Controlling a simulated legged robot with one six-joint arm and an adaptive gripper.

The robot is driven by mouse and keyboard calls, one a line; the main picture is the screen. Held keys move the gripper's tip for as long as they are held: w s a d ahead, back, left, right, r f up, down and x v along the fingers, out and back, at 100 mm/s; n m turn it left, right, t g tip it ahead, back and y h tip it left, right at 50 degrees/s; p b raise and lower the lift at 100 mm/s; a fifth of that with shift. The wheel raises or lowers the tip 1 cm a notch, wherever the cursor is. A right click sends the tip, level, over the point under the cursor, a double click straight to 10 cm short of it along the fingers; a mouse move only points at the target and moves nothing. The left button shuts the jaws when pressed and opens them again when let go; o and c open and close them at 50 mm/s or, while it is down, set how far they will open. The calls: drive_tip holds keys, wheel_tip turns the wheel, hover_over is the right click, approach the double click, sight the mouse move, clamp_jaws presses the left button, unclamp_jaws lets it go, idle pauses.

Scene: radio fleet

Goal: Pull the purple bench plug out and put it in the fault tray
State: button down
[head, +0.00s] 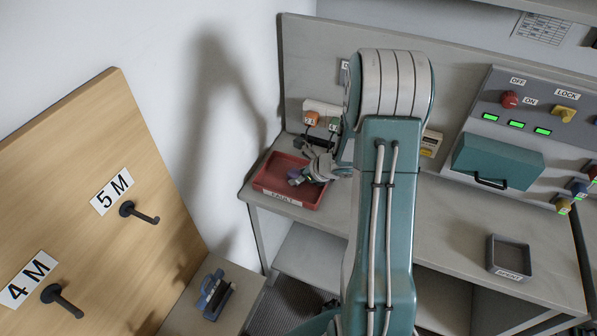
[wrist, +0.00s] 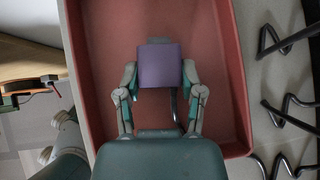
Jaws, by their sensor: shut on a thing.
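The purple bench plug (wrist: 160,66) is held between the fingers of my gripper (wrist: 159,80), seen in the wrist view. In the head view the plug (head: 296,181) is small and partly hidden by the fingers of my gripper (head: 308,178). The red fault tray (head: 283,203) stands at the left end of the bench, with a FAULT label on its front. My gripper and the plug are over the tray's interior. The wrist view shows the tray's floor and rim (wrist: 239,80) around them. I cannot tell whether the plug touches the tray floor.
A bench panel (head: 500,120) with green lights, a red knob and a teal cover is at right. A small grey tray (head: 509,258) sits near the bench front. A wooden board (head: 100,200) with pegs stands at left.

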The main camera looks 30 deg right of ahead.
drive_tip(key=shift+a, duration=0.25)
drive_tip(key=shift+c, duration=0.7)
unclamp_jaws()
drive_tip(key=shift+d, duration=0.2)
drive_tip(key=v, duration=1.1)
drive_tip(key=shift+s+d+r, duration=0.2)
drive_tip(key=shift+s, duration=0.15)
